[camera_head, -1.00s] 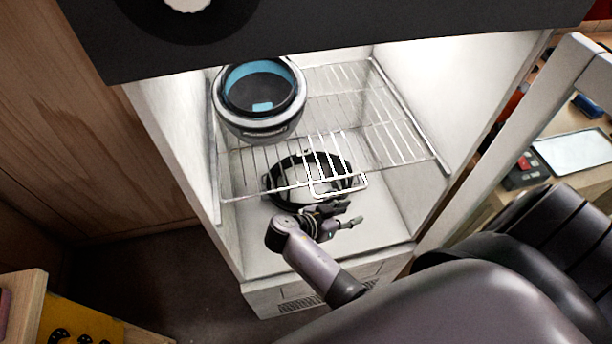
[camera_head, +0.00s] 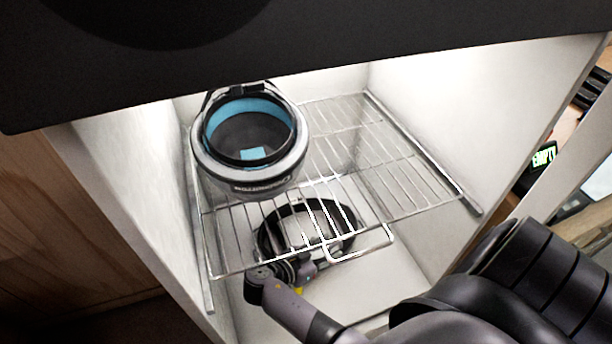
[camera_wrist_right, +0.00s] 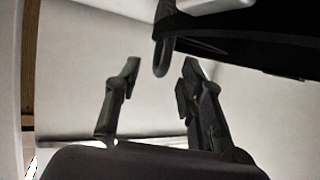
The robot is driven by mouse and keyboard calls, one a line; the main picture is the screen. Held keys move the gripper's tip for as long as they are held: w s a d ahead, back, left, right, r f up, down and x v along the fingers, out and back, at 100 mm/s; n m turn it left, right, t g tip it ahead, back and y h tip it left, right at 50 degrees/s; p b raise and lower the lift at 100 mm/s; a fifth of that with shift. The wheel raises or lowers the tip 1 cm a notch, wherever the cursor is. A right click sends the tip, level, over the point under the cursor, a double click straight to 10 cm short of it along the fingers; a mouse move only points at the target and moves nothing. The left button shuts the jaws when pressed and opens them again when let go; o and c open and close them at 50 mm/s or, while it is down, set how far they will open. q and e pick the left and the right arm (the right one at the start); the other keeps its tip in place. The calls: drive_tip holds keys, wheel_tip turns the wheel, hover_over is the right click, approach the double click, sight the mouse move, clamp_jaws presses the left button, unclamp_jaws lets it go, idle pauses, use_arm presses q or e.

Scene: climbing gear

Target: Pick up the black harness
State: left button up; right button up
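The black harness (camera_head: 342,212) is a dark ring-shaped piece low in the white cabinet, under the wire shelf, seen partly through the shelf's bars. My right gripper (camera_head: 300,268) is under the shelf's front edge at the near-left side of the harness; its fingers are partly hidden in the head view. In the right wrist view, the right gripper (camera_wrist_right: 160,66) is open with its two fingers apart. A black piece, apparently the harness (camera_wrist_right: 255,42), fills the upper right there, with a dark loop hanging near the fingertips. I cannot tell if they touch. My left gripper is not in view.
The wire shelf (camera_head: 405,187) spans the cabinet above the harness and my gripper. A grey helmet-like item with blue lining (camera_head: 250,172) sits on its left part. White cabinet walls (camera_head: 135,170) close in on both sides. The cabinet floor in front is clear.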

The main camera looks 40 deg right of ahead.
sight(340, 245)
drive_tip(key=x, duration=0.4)
drive_tip(key=p+x, duration=0.1)
drive_tip(key=x, duration=0.1)
drive_tip(key=shift+s+d+r, duration=0.1)
drive_tip(key=shift+s+d, duration=0.2)
drive_tip(key=shift+a, duration=0.1)
clamp_jaws()
idle(0.8)
